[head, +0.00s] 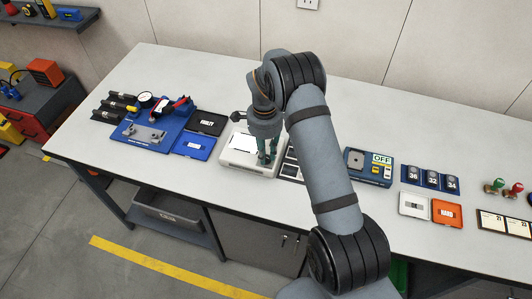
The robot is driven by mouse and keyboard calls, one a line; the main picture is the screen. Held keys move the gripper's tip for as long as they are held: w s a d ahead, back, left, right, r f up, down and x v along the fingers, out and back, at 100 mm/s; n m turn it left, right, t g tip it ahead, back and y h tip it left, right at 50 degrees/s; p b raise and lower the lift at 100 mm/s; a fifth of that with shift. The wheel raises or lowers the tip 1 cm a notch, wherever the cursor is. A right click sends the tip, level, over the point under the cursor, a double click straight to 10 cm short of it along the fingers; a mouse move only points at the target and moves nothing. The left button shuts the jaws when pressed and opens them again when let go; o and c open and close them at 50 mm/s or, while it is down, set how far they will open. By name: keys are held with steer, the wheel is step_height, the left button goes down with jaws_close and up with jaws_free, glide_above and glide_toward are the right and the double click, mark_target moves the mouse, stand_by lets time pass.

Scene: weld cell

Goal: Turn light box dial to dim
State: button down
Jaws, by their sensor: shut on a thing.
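The light box (238,160) is a white, low box on the table with a bright panel (242,143) on its top. My gripper (266,160) points down at the right part of the light box, beside the bright panel. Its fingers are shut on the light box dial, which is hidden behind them. The dial's setting cannot be read from this view.
A blue fixture (150,130) with a gauge stands at the left, beside black (206,123) and blue (193,146) trays. A blue device (369,165) marked OFF stands right of my arm. A dark slotted tray (290,163) adjoins the light box. The table's back strip is clear.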

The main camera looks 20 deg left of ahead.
steer(key=shift+f+n+b, duration=0.1)
steer(key=shift+n+b, duration=0.2)
steer(key=n+b, duration=0.3)
steer(key=shift+n, duration=0.4)
steer(key=n+b, duration=0.2)
steer(key=n, duration=0.4)
steer(key=n+b, duration=0.1)
steer(key=n, duration=0.4)
steer(key=shift+n, duration=0.4)
steer(key=n, duration=0.5)
steer(key=shift+s+t, duration=0.1)
steer(key=shift+t, duration=0.2)
steer(key=shift+n, duration=0.3)
steer(key=c, duration=1.6)
jaws_free()
